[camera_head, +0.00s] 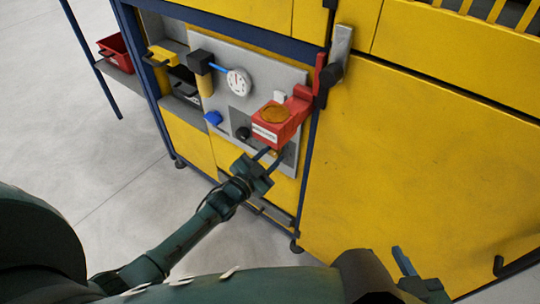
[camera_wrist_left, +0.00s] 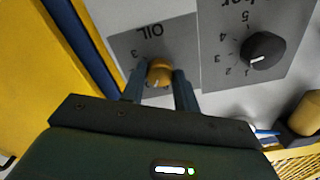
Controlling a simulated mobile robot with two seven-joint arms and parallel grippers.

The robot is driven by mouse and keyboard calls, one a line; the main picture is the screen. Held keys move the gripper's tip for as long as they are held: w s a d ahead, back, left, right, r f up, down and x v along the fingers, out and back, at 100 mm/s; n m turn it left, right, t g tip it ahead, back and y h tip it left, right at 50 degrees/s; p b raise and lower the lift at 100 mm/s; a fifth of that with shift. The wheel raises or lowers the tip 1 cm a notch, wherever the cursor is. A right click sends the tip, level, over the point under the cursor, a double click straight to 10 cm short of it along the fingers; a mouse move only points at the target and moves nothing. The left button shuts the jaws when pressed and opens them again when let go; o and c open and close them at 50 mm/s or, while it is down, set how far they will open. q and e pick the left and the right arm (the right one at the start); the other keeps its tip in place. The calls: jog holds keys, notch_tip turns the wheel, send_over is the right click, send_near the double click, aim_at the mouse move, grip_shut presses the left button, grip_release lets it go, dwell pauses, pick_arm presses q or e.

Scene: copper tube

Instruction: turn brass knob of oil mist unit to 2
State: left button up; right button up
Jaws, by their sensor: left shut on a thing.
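The brass knob (camera_wrist_left: 159,72) sits on a grey plate marked OIL (camera_wrist_left: 148,42) in the left wrist view. A white mark on the knob points toward the bottom of that view. Digits on the plate are small, and some are hidden by my fingers, so I cannot read the setting. My left gripper (camera_wrist_left: 159,88) has one finger on each side of the knob and is shut on it. In the head view this gripper (camera_head: 268,156) is at the panel, just below a red box. Part of my right gripper (camera_head: 406,265) shows at the bottom right; its jaw state is unclear.
The red box (camera_head: 272,130) with a brown top juts out above my left fingers. A black knob (camera_wrist_left: 264,50) with a numbered scale is beside the brass one. A round white gauge (camera_head: 238,82) and blue knob (camera_head: 213,118) are further left. Yellow cabinet doors (camera_head: 420,150) stand right.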

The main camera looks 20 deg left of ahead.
pick_arm(q)
jog(key=m, duration=0.4)
jog(key=shift+m, duration=0.3)
jog(key=m, duration=0.4)
jog(key=shift+b, duration=0.35)
jog(key=shift+m, duration=0.7)
jog(key=o, duration=1)
jog(key=shift+c, duration=0.2)
jog(key=shift+s, duration=0.1)
jog(key=p+v, duration=0.2)
jog(key=v, duration=1.1)
